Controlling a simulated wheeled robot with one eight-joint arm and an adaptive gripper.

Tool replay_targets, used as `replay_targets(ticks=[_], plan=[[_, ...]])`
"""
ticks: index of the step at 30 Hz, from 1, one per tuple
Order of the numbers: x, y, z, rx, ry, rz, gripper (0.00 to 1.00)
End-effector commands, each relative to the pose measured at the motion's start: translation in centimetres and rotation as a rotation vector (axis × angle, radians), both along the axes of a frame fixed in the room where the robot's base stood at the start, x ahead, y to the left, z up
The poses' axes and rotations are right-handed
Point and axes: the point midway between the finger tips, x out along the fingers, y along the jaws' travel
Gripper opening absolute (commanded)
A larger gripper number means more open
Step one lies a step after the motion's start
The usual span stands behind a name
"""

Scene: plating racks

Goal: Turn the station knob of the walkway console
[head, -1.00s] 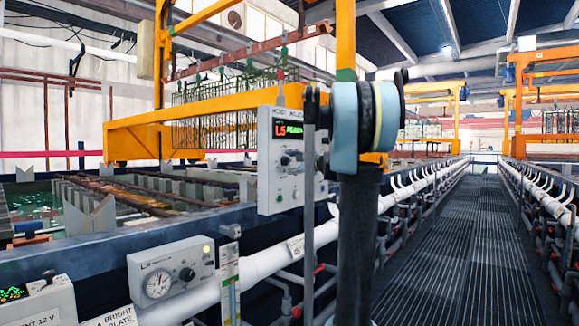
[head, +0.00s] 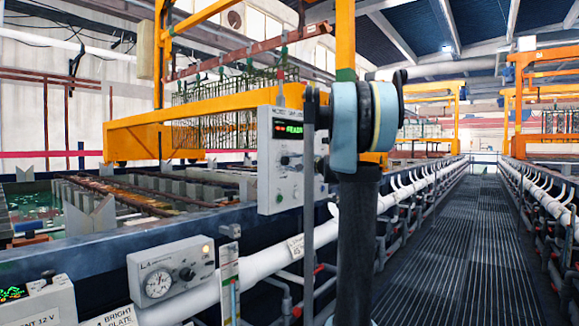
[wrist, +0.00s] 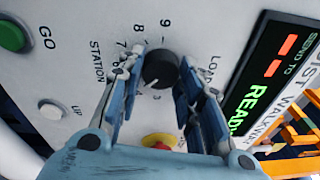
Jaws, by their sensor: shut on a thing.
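The walkway console (head: 270,185) is a pale upright panel on the tank rim in the head view, partly behind my arm. Its face fills much of the wrist view (wrist: 60,75), rotated. The black round station knob (wrist: 160,68) sits among printed numbers beside the word STATION. My gripper (wrist: 158,75) has its two blue fingers closed on either side of the knob. Fingers cover part of the dial, and I cannot tell exactly which number the pointer meets. The display (wrist: 262,80) shows two red dashes and green READY letters.
The grated walkway (head: 460,240) to the right is clear.

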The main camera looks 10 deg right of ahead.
Motion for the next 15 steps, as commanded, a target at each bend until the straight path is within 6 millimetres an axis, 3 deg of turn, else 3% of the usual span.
replay_targets(ticks=[15], plan=[[-0.11,0.01,-0.37,-0.145,-0.138,0.002,0.09]])
